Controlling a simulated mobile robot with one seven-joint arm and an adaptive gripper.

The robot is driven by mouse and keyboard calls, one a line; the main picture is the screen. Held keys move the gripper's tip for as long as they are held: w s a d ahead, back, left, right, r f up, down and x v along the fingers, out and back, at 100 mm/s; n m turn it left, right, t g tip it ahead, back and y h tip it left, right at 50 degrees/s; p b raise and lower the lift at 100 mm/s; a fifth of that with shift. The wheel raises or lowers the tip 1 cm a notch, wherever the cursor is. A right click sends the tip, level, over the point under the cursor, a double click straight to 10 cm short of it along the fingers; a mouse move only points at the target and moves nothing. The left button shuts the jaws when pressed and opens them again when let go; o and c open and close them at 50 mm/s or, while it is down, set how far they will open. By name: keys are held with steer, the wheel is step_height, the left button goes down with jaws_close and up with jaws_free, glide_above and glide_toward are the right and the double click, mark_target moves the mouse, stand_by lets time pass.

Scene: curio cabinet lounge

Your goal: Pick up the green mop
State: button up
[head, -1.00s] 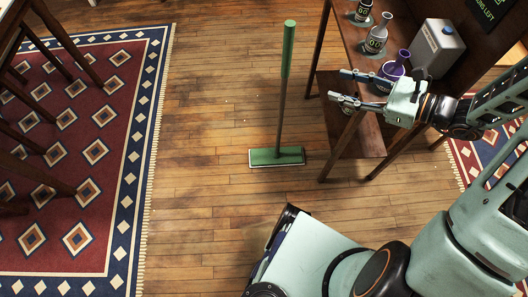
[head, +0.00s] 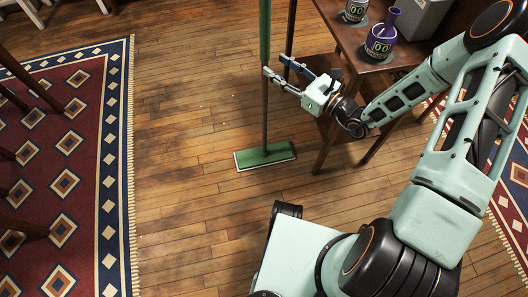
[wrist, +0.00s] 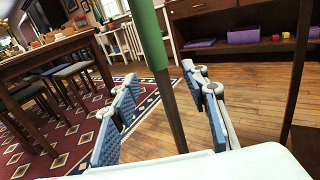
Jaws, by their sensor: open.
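The green mop stands upright on the wooden floor, with its green handle grip (head: 265,30), dark pole and flat green head (head: 265,155). My gripper (head: 273,66) is open and empty beside the pole in the head view, its fingers pointing left. In the wrist view, the mop's green grip (wrist: 150,35) and dark pole run down between the two blue-padded fingers of my gripper (wrist: 160,78). A gap shows on each side of the pole. I cannot tell how deep the pole sits between the fingers.
A wooden table (head: 350,45) holding a purple flask (head: 381,42) and other vessels stands right of the mop, close to my arm. A patterned rug (head: 65,180) with dark furniture legs lies at left. The floor between rug and mop is clear.

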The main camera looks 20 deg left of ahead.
mark_target(269, 58)
steer(key=x, duration=0.2)
steer(key=b+x, duration=0.1)
steer(key=x, duration=0.1)
steer(key=r+x, duration=0.1)
steer(key=shift+w+a+b, duration=0.15)
steer(key=shift+a+b, duration=0.2)
steer(key=shift+a, duration=0.05)
steer(key=shift+c, duration=0.3)
steer(key=shift+r, duration=0.1)
jaws_close()
